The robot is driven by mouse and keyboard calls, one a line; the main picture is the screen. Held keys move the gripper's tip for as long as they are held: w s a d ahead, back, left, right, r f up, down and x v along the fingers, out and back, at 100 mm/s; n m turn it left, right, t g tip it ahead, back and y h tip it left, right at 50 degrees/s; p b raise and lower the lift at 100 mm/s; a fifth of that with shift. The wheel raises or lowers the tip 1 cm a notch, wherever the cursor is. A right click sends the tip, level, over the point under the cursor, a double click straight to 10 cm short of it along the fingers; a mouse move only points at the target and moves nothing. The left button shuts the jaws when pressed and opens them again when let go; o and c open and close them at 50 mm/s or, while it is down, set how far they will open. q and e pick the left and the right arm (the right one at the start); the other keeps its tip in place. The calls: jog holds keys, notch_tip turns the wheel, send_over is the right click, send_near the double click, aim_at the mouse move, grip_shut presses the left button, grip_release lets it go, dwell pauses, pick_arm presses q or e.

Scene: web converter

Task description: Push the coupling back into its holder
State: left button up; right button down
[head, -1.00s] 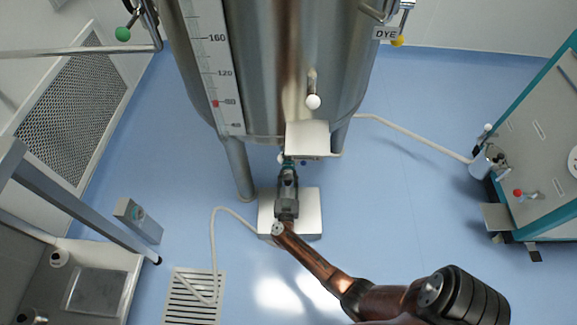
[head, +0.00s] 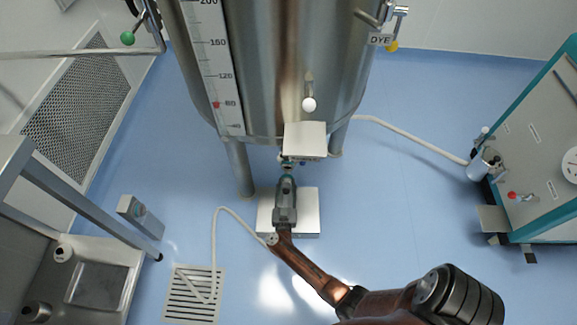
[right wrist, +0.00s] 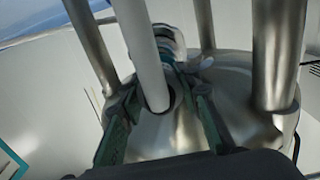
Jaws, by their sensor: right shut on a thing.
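My right gripper (head: 287,178) points toward the tank's underside, above the pale metal box (head: 308,226). Below the white plate (head: 305,139) at the tank's lower front, a small metal and teal fitting (head: 287,163) shows just beyond the fingertips. In the right wrist view, the two teal fingers (right wrist: 165,108) stand either side of a white tube (right wrist: 142,50) with a dark ring at its end. I take this to be part of the coupling; the grip contact is partly hidden. I cannot make out the holder for certain. My left gripper is not in view.
The steel tank (head: 270,70) on legs stands behind the box. A pale hose (head: 217,245) runs from the floor drain (head: 193,295) toward the box. Another hose (head: 410,137) runs right to the teal-edged cabinet (head: 545,155). Blue floor between is clear.

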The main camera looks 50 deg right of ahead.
aim_at(286, 190)
jog(key=shift+p+v, duration=0.45)
jog(key=shift+v, duration=1.55)
